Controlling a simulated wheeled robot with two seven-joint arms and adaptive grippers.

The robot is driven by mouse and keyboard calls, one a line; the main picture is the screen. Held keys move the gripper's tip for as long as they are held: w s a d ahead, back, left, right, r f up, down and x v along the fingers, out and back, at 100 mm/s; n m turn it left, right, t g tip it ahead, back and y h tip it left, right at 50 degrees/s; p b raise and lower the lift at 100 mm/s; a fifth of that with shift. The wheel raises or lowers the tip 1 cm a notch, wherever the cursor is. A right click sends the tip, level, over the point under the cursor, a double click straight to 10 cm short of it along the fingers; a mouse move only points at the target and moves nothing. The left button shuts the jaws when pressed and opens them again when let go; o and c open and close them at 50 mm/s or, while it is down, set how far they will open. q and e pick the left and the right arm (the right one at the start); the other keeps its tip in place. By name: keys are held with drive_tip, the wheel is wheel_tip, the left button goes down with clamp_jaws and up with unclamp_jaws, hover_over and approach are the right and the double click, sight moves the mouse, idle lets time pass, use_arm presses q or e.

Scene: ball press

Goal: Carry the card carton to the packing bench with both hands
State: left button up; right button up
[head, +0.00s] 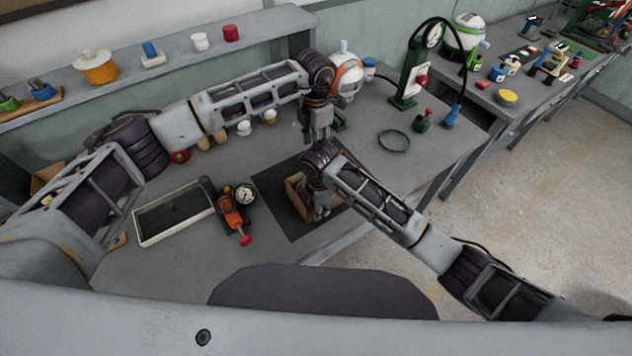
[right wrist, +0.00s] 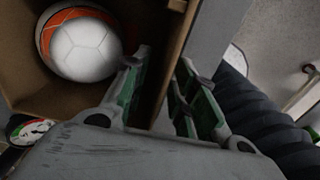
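The brown card carton (head: 296,194) stands open on a dark mat on the near bench, partly hidden by my right arm. A white and orange ball (right wrist: 85,45) lies inside it in the right wrist view. My right gripper (head: 322,213) points down at the carton's right side. In the right wrist view, its fingers (right wrist: 165,88) stand apart on either side of a carton wall, with gaps visible. My left gripper (head: 320,137) points down beyond the carton, apart from it; its finger opening is too small to tell. Which bench is the packing bench is unclear.
A shallow tray (head: 174,213) and an orange tool with a gauge (head: 236,208) lie left of the mat (head: 280,219). A green press stand (head: 407,88) and green ring (head: 394,140) are behind right. Another bench (head: 510,115) holds many small items; open floor lies right.

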wheel_tip(320, 180, up, 9)
drive_tip(key=shift+f, duration=0.1)
idle(0.4)
drive_tip(key=shift+f, duration=0.1)
idle(0.5)
